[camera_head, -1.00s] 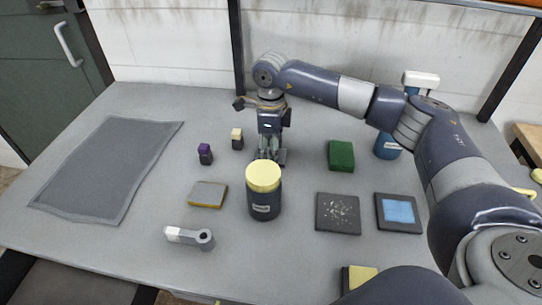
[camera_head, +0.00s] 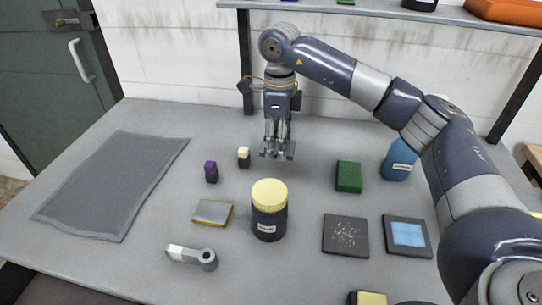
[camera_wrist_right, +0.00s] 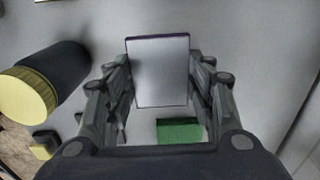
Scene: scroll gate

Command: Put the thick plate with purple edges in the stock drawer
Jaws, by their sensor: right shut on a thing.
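The plate with purple edges (camera_wrist_right: 158,72) shows in the right wrist view as a grey-white slab with a dark purple rim along its far edge. My right gripper (camera_head: 277,150) is shut on it, with a finger on each side. In the head view the plate is small and mostly hidden by the fingers, and the gripper holds it above the back middle of the table, behind the yellow-lidded jar. I cannot make out the stock drawer in either view. My left gripper is not in view.
The yellow-lidded jar (camera_head: 269,215) stands in front of the gripper. A green block (camera_head: 349,177), a blue bottle (camera_head: 398,160) and two dark square pads are to the right. Small purple-topped (camera_head: 211,171) and cream-topped blocks stand left. A grey mat (camera_head: 112,185) lies far left. A shelf (camera_head: 370,12) hangs behind.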

